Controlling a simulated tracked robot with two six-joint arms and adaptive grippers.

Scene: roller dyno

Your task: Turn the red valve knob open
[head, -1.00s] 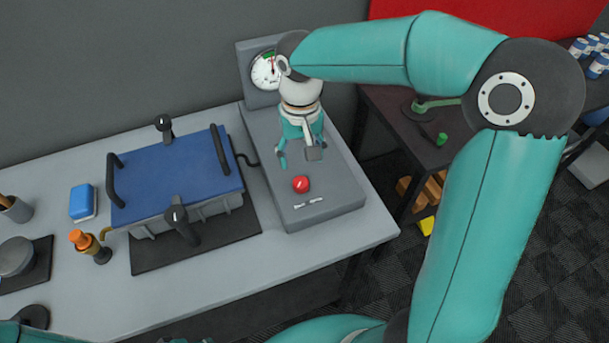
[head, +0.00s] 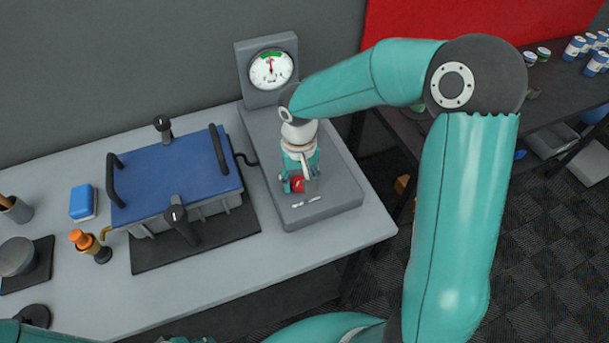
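The red valve knob (head: 298,185) is small and round, on top of the grey box (head: 340,192) near its front end. My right gripper (head: 299,186) reaches down over the box with its fingers on either side of the knob. The fingers are apart, about as wide as before, and I cannot tell if they touch the knob. The knob is partly hidden by the gripper. A round gauge (head: 271,70) with a green band stands at the back of the box, its needle pointing up. My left gripper is not in view.
A blue-topped clamped unit (head: 175,175) with black handles stands left of the box. An orange-topped brass fitting (head: 84,242) and a blue block (head: 83,202) are further left. A small pale bar (head: 307,201) lies in front of the knob. The bench front is clear.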

